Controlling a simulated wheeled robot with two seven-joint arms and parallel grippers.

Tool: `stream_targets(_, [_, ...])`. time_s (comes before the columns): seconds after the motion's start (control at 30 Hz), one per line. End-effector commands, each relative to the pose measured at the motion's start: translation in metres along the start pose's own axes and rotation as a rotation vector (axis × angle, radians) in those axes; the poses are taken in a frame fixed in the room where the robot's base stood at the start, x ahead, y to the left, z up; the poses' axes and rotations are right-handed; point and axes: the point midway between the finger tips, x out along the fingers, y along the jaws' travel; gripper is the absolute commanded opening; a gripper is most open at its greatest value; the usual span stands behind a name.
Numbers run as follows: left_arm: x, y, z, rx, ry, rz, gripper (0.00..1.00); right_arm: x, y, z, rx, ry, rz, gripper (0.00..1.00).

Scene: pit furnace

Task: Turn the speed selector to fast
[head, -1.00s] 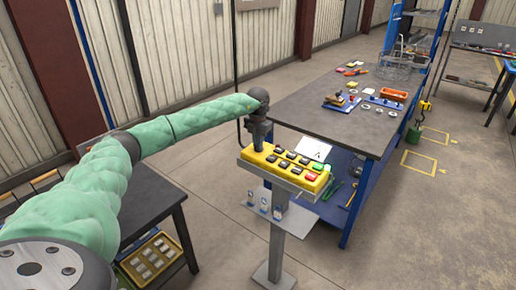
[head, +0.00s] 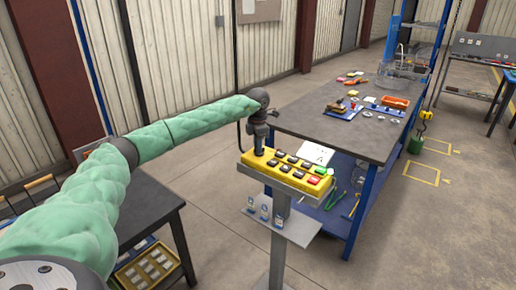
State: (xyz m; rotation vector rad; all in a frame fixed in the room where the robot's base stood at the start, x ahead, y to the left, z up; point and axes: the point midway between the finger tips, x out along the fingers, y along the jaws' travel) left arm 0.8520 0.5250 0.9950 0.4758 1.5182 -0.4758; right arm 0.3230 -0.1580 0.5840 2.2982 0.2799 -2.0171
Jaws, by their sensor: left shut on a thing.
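The yellow control box (head: 290,178) with several dark buttons, a green button and a red button sits on top of a grey post stand in the middle of the head view. My left arm, in a green sleeve, reaches in from the left. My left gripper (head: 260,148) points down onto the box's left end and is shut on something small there. The speed selector itself cannot be made out; the gripper covers that end of the box. My right gripper is not in view.
A dark table (head: 130,205) is at the left below my arm. A small shelf (head: 285,226) sticks out from the post. Floor at the right is mostly free.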

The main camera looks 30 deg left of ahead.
Motion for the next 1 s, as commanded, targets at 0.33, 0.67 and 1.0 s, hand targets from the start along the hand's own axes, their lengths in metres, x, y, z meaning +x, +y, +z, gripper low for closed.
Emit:
stream_targets(0.33, [-0.0010,0.0008,-0.0003,0.010,-0.001,0.001,0.00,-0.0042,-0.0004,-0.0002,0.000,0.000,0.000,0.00])
stream_targets(0.67, [-0.0006,0.0006,-0.0002,0.009,0.000,0.001,0.34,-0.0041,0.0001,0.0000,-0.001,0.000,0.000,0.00])
stream_targets(1.0, [-0.0079,0.0006,0.0003,0.009,-0.002,0.001,0.34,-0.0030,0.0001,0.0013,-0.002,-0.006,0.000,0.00])
